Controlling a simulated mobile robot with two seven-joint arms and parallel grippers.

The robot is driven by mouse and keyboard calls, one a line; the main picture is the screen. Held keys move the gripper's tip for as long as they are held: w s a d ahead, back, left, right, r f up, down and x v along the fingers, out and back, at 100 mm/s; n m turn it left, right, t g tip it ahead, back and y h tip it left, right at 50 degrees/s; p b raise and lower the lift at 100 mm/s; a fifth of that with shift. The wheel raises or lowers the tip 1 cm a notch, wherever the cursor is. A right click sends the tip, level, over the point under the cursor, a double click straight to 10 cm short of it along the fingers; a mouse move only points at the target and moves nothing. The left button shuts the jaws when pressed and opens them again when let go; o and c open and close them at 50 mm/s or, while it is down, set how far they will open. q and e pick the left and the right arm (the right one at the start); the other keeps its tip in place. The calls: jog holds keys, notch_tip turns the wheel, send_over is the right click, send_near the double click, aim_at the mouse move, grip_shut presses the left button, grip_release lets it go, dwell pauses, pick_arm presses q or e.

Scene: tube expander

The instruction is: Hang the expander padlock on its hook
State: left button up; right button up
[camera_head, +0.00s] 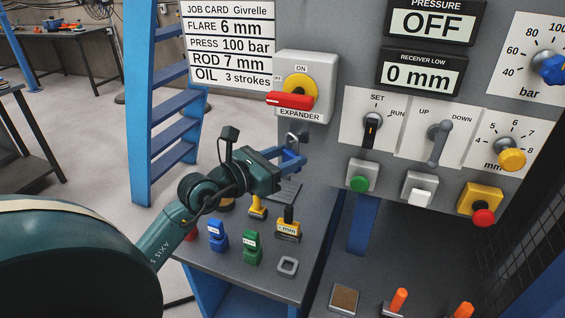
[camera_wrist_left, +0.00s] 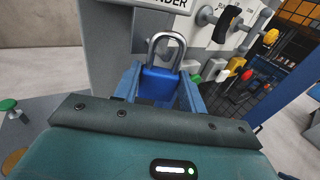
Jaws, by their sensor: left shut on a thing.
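The padlock (camera_wrist_left: 160,83) has a blue body and a grey metal shackle. In the left wrist view its body sits between the blue fingers of my left gripper (camera_wrist_left: 160,92), with the shackle standing up beyond them. In the head view my left gripper (camera_head: 297,160) is shut on it, just below the EXPANDER switch box (camera_head: 302,112), by the edge of the grey panel. There the padlock's body is largely hidden by the fingers, and a small grey metal loop shows above them. My right gripper is not in view.
Below the gripper, a grey stand (camera_head: 232,262) holds a blue block (camera_head: 218,236), a green block (camera_head: 252,246) and yellow-based pieces. The panel's buttons and levers are to the right. A blue ladder (camera_head: 168,120) stands behind. Open floor lies to the left.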

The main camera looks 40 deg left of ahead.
pick_arm(q)
jog(key=shift+w+a+f, duration=0.15)
jog(key=shift+w, duration=0.6)
jog(key=shift+w+a+f+b, duration=0.1)
jog(key=shift+a+f+b, duration=0.1)
jog(key=shift+b, duration=0.25)
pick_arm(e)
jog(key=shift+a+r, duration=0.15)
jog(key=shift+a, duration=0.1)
pick_arm(q)
jog(key=shift+d+f, duration=0.15)
jog(key=shift+f, duration=0.1)
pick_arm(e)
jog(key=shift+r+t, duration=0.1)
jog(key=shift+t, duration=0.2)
pick_arm(q)
jog(key=shift+r, duration=0.1)
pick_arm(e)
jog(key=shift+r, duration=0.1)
pick_arm(q)
jog(key=shift+r+p, duration=0.15)
jog(key=shift+p, duration=0.2)
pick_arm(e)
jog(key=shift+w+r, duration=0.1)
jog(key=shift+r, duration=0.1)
